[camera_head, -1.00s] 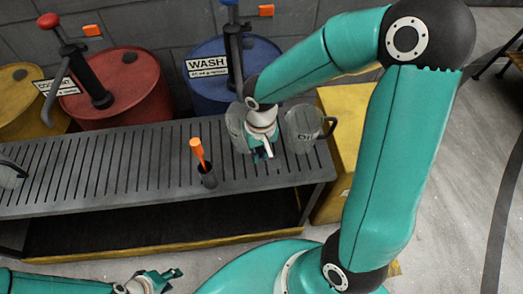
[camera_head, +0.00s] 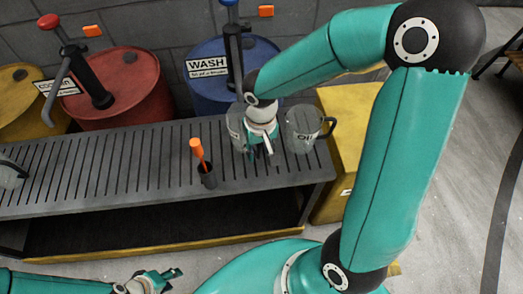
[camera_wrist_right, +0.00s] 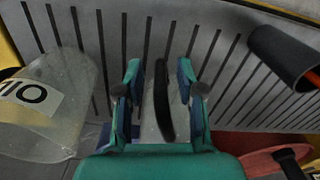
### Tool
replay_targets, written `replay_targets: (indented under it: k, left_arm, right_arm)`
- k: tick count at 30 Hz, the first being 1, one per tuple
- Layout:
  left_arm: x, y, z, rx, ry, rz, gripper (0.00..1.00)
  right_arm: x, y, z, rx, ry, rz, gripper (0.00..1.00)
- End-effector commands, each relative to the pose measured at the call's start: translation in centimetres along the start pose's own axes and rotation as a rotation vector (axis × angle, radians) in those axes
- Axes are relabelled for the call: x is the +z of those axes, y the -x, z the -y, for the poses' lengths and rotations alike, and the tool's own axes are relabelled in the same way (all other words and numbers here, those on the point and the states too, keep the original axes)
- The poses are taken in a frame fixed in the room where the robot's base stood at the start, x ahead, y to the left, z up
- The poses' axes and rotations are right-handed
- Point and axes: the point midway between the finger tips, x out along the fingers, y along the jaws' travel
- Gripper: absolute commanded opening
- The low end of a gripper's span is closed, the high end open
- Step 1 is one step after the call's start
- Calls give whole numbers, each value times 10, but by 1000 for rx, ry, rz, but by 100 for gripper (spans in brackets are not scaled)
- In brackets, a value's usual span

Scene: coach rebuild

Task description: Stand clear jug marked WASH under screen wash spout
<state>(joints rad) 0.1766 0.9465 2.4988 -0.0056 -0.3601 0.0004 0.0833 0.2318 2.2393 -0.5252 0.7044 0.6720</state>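A clear jug (camera_head: 236,122) stands on the slatted bench below the blue drum, partly hidden by my right arm; its label is not readable. My right gripper (camera_head: 262,152) is at this jug's handle side. In the right wrist view the jug's dark handle (camera_wrist_right: 162,100) lies between the two fingers of my right gripper (camera_wrist_right: 160,85), with gaps on both sides, so it is open. The blue drum (camera_head: 205,97) has a WASH sign (camera_head: 208,67) and a dark pump (camera_head: 233,45); its spout end is hidden by my arm. My left gripper (camera_head: 158,281) is open and empty at the bottom edge.
A clear jug marked OIL (camera_head: 303,128) stands close to the right of my right gripper; it also shows in the wrist view (camera_wrist_right: 45,105). A dark holder (camera_head: 208,178) with an orange-handled tool is to the left. The bench (camera_head: 100,165) is mostly clear further left.

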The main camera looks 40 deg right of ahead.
Motion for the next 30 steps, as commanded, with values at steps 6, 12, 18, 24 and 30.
replay_targets:
  k: [6,12,18,24,30]
  left_arm:
    - [0,8,-3,0,0,0,40]
    - [0,13,-5,0,0,0,40]
    - [0,15,-5,0,0,0,40]
    - [0,15,-6,0,0,0,40]
    - [0,15,-6,0,0,0,40]
  right_arm:
    - [-1,45,0,-3,-1,-7,38]
    - [0,83,0,-3,0,-4,38]
    - [0,103,0,-2,-2,-1,38]
    - [1,107,0,-1,-1,2,38]
    - [1,106,0,-1,-2,1,38]
